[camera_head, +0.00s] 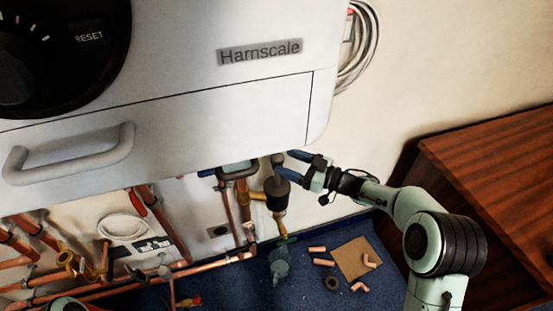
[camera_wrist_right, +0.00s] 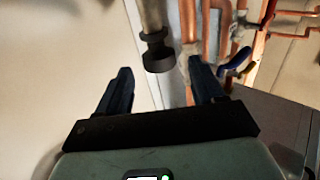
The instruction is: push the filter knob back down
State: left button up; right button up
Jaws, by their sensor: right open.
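The filter (camera_head: 277,190) has a dark body and a brass-coloured lower part, and hangs on the copper pipework below the boiler's right end. A small dark knob (camera_head: 278,160) shows above it. My right gripper (camera_head: 282,164) reaches in from the right with open, empty jaws, its fingertips close to the knob. In the right wrist view, a dark round end on a grey stem (camera_wrist_right: 158,56) lies beyond and between the open fingers; it looks like the knob. I cannot tell whether anything touches. My left gripper is not in view.
The white boiler casing (camera_head: 200,85) hangs close above my right gripper. Copper pipes (camera_head: 215,265) run at the left. A wooden cabinet (camera_head: 500,170) stands at the right. Loose copper fittings (camera_head: 322,262) and a cardboard piece (camera_head: 352,258) lie on the blue floor.

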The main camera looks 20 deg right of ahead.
aim_at(277, 158)
jog(key=x, duration=0.2)
jog(key=shift+w+a, duration=0.25)
jog(key=shift+a, duration=0.05)
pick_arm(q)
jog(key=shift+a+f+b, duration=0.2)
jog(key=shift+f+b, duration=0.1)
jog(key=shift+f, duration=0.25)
pick_arm(e)
jog(key=shift+w+a, duration=0.5)
